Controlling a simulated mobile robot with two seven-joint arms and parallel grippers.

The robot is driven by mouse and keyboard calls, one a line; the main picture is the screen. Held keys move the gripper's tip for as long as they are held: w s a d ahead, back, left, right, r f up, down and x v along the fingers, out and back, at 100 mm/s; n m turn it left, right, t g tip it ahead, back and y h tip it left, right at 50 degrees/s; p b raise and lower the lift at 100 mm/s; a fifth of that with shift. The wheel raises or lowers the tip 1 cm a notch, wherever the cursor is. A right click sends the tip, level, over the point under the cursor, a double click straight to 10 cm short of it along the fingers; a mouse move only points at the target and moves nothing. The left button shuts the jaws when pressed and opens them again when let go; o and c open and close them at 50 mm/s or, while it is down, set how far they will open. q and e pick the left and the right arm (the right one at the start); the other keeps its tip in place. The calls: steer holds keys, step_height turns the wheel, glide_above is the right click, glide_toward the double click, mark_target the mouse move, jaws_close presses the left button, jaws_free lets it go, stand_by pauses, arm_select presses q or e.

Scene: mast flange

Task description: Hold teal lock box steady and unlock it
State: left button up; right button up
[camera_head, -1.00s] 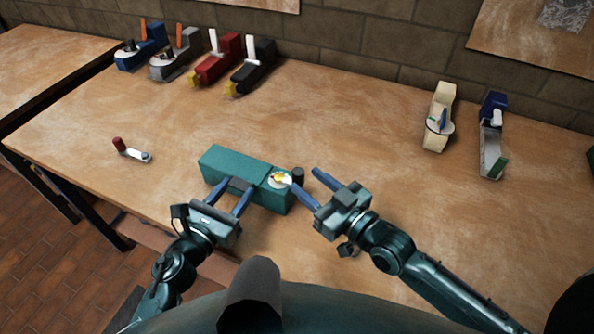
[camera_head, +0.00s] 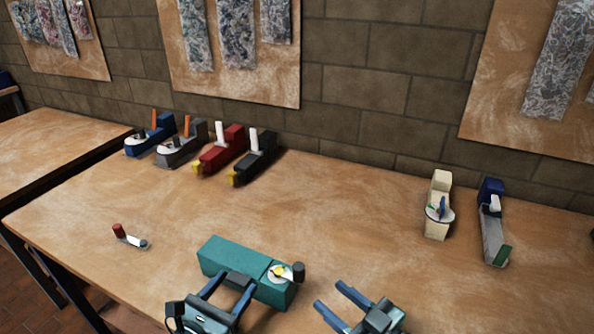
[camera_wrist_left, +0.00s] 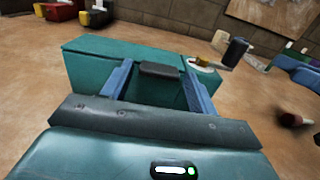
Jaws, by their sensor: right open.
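The teal lock box (camera_head: 232,257) lies on the table at front centre in the head view. A pale round dial (camera_head: 276,274) with a yellow mark sits on its right end, with a dark upright knob (camera_head: 298,272) at the dial's right edge. My left gripper (camera_head: 240,280) has its fingertips at the two ends of a dark grip (camera_wrist_left: 160,69) on the box's near side and appears shut on it. The box also shows in the left wrist view (camera_wrist_left: 90,68). My right gripper (camera_head: 329,294) is open and empty, to the right of the knob and apart from it.
A small crank (camera_head: 131,238) with a red handle lies left of the box. Blue, grey, red and black devices (camera_head: 220,150) stand at the back left. A cream device (camera_head: 439,208) and a blue-grey one (camera_head: 492,225) stand at the right. The table between is clear.

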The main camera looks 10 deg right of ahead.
arm_select(q)
steer(key=shift+o, duration=1)
